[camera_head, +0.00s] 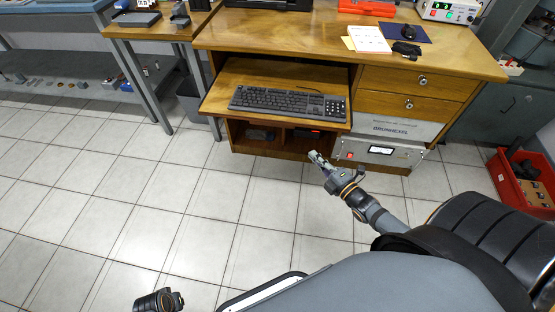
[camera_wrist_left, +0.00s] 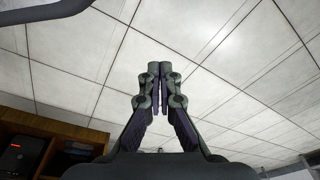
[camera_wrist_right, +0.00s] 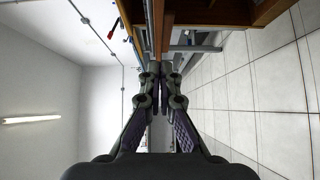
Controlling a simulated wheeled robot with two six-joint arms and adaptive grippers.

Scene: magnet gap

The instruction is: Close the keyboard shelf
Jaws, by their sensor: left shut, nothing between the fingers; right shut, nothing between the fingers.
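The wooden keyboard shelf (camera_head: 221,99) is pulled out from under the desk (camera_head: 290,38) and carries a black keyboard (camera_head: 290,102). My right gripper (camera_head: 316,157) is shut and empty, in front of and below the shelf's front edge near its right end, apart from it in the picture. It also shows shut in the right wrist view (camera_wrist_right: 160,68), with wooden furniture (camera_wrist_right: 205,12) at the top. My left gripper (camera_wrist_left: 158,69) is shut and empty in the left wrist view, with floor tiles behind it. In the head view only part of the left arm shows, at the bottom left.
Two drawers (camera_head: 426,82) and grey instruments (camera_head: 378,152) stand right of the shelf. An open compartment (camera_head: 256,143) lies below it. A side table (camera_head: 160,27) stands left, a red crate (camera_head: 515,185) right. The tiled floor (camera_head: 150,220) before the desk is clear.

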